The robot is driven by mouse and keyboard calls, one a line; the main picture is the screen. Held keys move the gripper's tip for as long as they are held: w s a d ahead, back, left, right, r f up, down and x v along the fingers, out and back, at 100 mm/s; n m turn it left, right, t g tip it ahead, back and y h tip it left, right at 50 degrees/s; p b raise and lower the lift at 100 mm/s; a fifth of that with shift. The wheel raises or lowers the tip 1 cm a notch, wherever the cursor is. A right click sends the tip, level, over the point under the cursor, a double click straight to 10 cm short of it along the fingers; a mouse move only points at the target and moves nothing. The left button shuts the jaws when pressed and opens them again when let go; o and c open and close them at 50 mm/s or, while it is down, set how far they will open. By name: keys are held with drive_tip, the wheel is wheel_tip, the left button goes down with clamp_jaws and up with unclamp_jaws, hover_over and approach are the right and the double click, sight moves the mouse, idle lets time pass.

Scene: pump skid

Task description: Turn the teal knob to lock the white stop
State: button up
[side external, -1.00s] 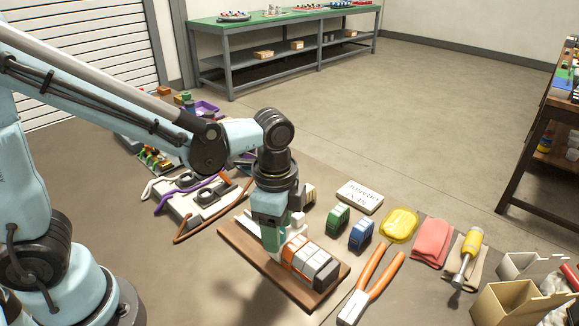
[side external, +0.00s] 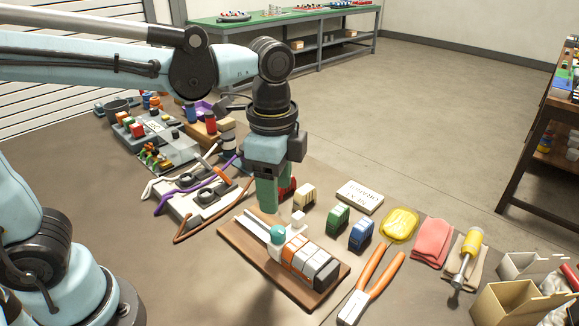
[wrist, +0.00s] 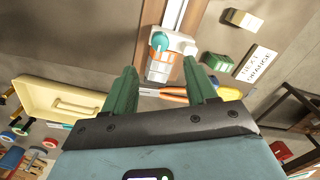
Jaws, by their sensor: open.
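The teal knob (side external: 277,235) sits on the white stop (side external: 296,216), on a rail along a brown wooden board. In the wrist view the teal knob (wrist: 159,41) and white stop (wrist: 184,45) show ahead of my fingers. A row of white and orange modules (side external: 304,257) with a dark end block stands on the rail beside the stop. My gripper (side external: 267,207) has green fingers and hangs above the board, behind the knob in the side view. In the wrist view my gripper (wrist: 163,90) is open, its fingers apart with nothing held between them.
Green (side external: 338,217) and blue (side external: 361,233) modules and orange-handled pliers (side external: 372,284) lie right of the board (side external: 233,240). A grey device with purple and brown cables (side external: 193,197) lies to the left.

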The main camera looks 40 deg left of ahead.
drive_tip(key=shift+r, duration=1.25)
drive_tip(key=s+a+f+n+t, duration=0.1)
drive_tip(key=a+f+n+t, duration=0.1)
drive_tip(key=a+n, duration=0.3)
drive_tip(key=s+a+f+n+t, duration=0.1)
drive_tip(key=a+f+n+t, duration=0.2)
drive_tip(key=a+n, duration=0.3)
drive_tip(key=shift+s+n+t, duration=0.25)
drive_tip(key=shift+n+t, duration=0.55)
drive_tip(key=shift+n, duration=0.1)
